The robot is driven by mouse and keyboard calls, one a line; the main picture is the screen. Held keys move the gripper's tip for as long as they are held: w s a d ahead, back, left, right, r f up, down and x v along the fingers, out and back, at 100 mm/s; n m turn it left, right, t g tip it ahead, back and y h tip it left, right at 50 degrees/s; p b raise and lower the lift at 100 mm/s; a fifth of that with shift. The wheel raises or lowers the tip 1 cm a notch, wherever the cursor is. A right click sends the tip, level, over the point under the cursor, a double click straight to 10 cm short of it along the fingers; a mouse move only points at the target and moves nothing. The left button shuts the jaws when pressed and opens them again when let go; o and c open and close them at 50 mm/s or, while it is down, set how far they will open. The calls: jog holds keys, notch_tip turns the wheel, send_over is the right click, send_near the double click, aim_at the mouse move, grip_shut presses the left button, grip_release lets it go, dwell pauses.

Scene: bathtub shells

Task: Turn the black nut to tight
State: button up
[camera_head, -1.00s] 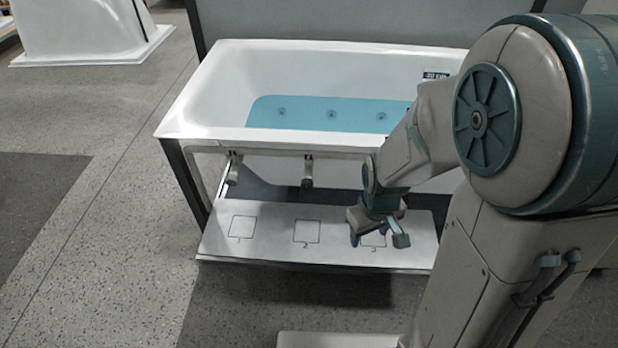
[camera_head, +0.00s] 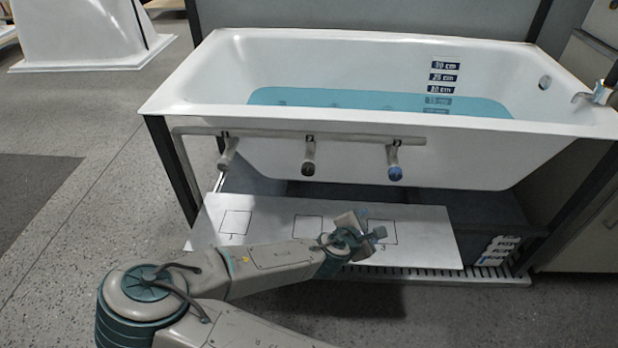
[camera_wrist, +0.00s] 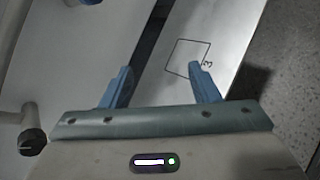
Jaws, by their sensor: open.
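Three short pipe stubs with end nuts hang from a pipe along the bathtub's front. The middle stub ends in a black nut (camera_head: 308,168). The left stub ends in another dark nut (camera_head: 224,166), and the right one in a blue nut (camera_head: 395,173). A dark nut (camera_wrist: 32,142) also shows at the left edge of the wrist view; I cannot tell which it is. My gripper (camera_head: 371,228) is open and empty, low over the white board near square 3, below and right of the black nut. Its spread blue fingers (camera_wrist: 160,83) show in the wrist view, touching no nut.
The white board (camera_head: 265,215) with outlined squares lies under the stubs. The white bathtub (camera_head: 350,42) holds blue water behind them. Dark legs (camera_head: 172,168) frame the left end. A slatted rack (camera_head: 440,275) sticks out under the board. Open floor (camera_head: 80,240) lies at left.

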jog(key=w+a+r+n+t+y+b, duration=0.1)
jog(key=w+a+n+t+y+b, duration=0.1)
jog(key=w+a+n+t, duration=0.25)
jog(key=n+t+y+b, duration=0.3)
jog(key=n+y, duration=0.2)
jog(key=n, duration=0.3)
send_near(308, 172)
jog(key=shift+m, duration=0.25)
jog(key=w+b, duration=0.1)
jog(key=w, duration=0.5)
jog(key=w+b, duration=0.2)
jog(key=w, duration=0.4)
jog(key=shift+w+f, duration=0.25)
jog(key=shift+w, duration=0.1)
jog(key=c, duration=1)
